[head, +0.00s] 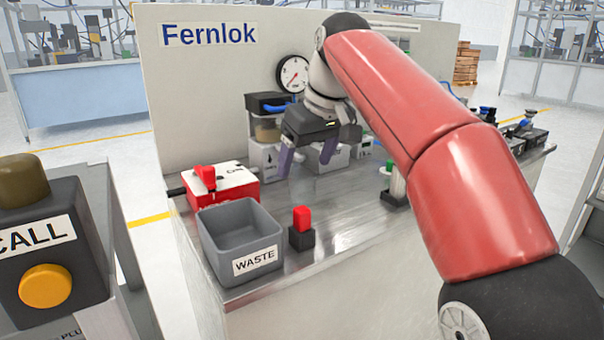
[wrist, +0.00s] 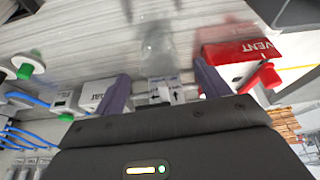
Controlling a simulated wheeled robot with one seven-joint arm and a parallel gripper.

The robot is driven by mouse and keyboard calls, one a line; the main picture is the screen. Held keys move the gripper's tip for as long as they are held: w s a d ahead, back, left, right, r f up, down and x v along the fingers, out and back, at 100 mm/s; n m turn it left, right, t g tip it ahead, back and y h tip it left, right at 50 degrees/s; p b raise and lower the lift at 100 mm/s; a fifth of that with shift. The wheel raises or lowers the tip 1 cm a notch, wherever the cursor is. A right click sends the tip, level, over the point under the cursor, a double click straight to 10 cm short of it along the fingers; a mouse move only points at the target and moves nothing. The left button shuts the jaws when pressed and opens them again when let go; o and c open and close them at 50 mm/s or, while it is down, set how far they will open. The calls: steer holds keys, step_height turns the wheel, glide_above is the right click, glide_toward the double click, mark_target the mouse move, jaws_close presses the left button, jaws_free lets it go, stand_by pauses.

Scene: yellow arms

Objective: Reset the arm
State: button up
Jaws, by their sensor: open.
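My gripper (head: 307,160) hangs over the back middle of the metal bench (head: 340,215), in front of the upright panel. In the head view its two purple-grey fingers point down and stand apart. The wrist view also shows the gripper (wrist: 160,90) with its fingers wide apart and nothing clasped between them. My red arm reaches in from the right of the head view, and its upper link hides part of the bench's back.
A grey WASTE bin (head: 240,239) and a small red-topped black block (head: 302,229) stand at the front left. A red-and-white box with a red handle (head: 219,184) is behind them. A gauge (head: 293,74) is on the panel. A CALL button box (head: 46,250) stands at far left.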

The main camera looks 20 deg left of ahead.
steer(key=shift+v, duration=0.9)
steer(key=shift+d, duration=0.2)
steer(key=s+d+m, duration=0.1)
steer(key=d, duration=0.2)
steer(key=s+d+f+m, duration=0.1)
steer(key=d, duration=0.3)
steer(key=s+d+f+m+t+h, duration=0.1)
steer(key=d, duration=0.3)
steer(key=shift+s+d+f, duration=0.1)
steer(key=shift+s+f, duration=0.1)
steer(key=shift+s, duration=0.1)
steer(key=s+d+f+m+t+h, duration=0.1)
steer(key=s+d+f+m, duration=0.6)
steer(key=s+d+f, duration=1.1)
step_height(320, 180, down, 3)
steer(key=shift+d+f+m+t+h, duration=0.2)
steer(key=shift+f+m+t+h, duration=0.15)
steer(key=shift+h, duration=0.45)
